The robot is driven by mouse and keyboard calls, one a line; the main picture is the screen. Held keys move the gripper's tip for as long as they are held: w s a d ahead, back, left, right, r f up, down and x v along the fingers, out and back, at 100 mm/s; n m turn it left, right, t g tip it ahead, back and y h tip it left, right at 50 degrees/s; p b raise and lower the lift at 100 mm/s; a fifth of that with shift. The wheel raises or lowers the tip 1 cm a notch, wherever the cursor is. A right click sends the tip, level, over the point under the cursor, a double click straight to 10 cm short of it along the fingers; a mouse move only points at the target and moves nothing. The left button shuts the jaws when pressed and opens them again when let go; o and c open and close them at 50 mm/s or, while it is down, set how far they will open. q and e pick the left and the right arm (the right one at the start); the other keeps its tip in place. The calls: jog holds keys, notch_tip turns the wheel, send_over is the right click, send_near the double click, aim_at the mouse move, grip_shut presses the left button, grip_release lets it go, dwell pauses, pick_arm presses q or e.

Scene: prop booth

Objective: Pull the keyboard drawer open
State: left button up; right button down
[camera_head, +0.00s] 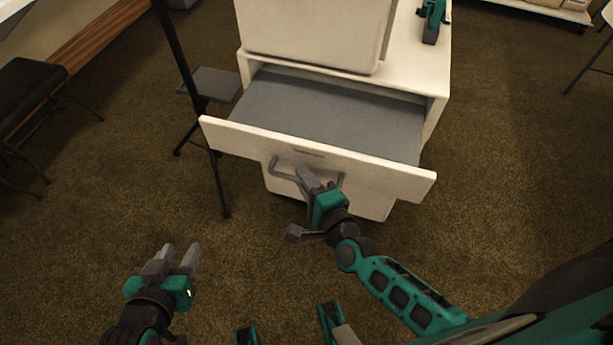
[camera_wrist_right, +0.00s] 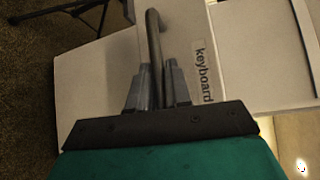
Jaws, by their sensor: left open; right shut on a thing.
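The keyboard drawer (camera_head: 385,176) is a white-fronted drawer pulled well out of a white cabinet, with its grey inside (camera_head: 330,103) showing empty. A grey bar handle (camera_head: 283,172) is on its front. My right gripper (camera_head: 308,180) is shut on the handle. In the right wrist view the handle (camera_wrist_right: 153,35) runs between the fingers (camera_wrist_right: 158,88), beside a label reading "keyboard" (camera_wrist_right: 204,75). My left gripper (camera_head: 176,258) is open and empty over the carpet, at the lower left, apart from the drawer.
The white cabinet (camera_head: 437,60) has a big white box-like object (camera_head: 310,35) and a teal item (camera_head: 432,22) on top. A black stand (camera_head: 185,60) is close to the drawer's left side. A dark stool (camera_head: 30,85) is at far left.

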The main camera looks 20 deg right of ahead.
dwell(0.3)
pick_arm(q)
jog(key=shift+a, duration=0.15)
pick_arm(e)
jog(key=c, duration=1.2)
grip_release()
pick_arm(q)
jog(key=shift+s+a+f+p, duration=0.1)
jog(key=shift+s+a+p, duration=0.1)
jog(key=shift+p, duration=0.2)
pick_arm(e)
jog(key=v, duration=0.7)
jog(key=shift+s, duration=0.25)
pick_arm(q)
jog(key=shift+d, duration=0.1)
